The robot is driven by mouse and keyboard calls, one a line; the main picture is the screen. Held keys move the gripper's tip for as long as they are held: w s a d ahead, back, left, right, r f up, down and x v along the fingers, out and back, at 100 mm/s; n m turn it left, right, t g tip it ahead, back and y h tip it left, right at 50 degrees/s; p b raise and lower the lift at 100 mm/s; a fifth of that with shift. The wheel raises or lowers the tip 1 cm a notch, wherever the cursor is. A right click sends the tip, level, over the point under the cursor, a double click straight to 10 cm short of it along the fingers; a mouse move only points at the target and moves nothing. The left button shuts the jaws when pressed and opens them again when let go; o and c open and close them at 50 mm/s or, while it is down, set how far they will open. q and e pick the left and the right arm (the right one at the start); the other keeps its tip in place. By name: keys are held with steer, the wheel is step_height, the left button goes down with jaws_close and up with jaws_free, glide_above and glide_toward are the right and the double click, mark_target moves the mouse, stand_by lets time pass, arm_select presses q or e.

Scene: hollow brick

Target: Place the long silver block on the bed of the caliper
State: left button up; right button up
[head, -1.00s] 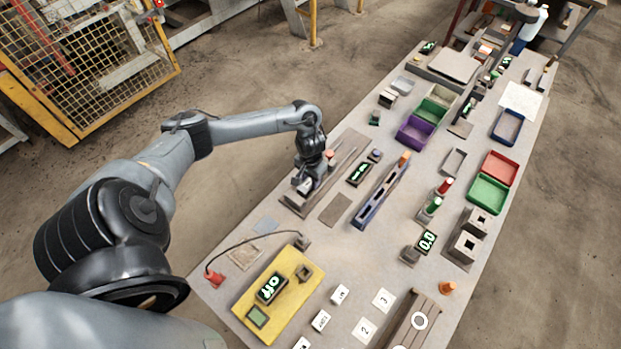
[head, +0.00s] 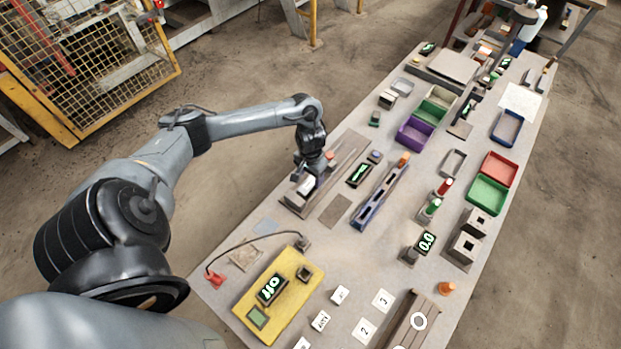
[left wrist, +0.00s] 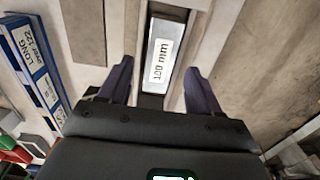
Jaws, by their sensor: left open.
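The long silver block (head: 306,185), labelled "100 mm", lies on the near end of the caliper (head: 293,205), a long grey-brown device left of the table's middle. In the left wrist view the block (left wrist: 162,52) lies in a channel between raised grey strips. My left gripper (head: 308,176) is just above the block. In the left wrist view its dark fingers (left wrist: 158,84) are apart, one on each side of the block's near end, with gaps showing. Part of the caliper is hidden behind my gripper. My right gripper is not in view.
A blue slotted rack (head: 380,197) stands right of the caliper, with a small display (head: 359,174) between them. A grey flat plate (head: 335,210) lies beside the caliper. A yellow panel (head: 288,302) is nearer. Coloured bins, including a green one (head: 487,195), stand farther right.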

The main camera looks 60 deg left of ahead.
mark_target(311, 182)
arm_select(q)
step_height(311, 182, up, 9)
steer(key=p, duration=0.4)
steer(key=w+d+f+m+t+h, duration=0.1)
steer(key=d+m+t, duration=0.25)
steer(key=d, duration=1.05)
steer(key=w+d+f+m+t+h, duration=0.15)
steer(key=d+m, duration=0.35)
steer(key=d, duration=0.9)
steer(key=s+a+r+n+y, duration=0.1)
steer(key=s+r, duration=0.1)
steer(key=s, duration=0.5)
steer(key=s+a+r+n+g+y, duration=0.1)
steer(key=s+a+r, duration=0.1)
steer(key=s, duration=0.6)
steer(key=shift+r, duration=0.85)
step_height(311, 182, up, 13)
steer(key=p, duration=1.2)
steer(key=shift+p, duration=0.3)
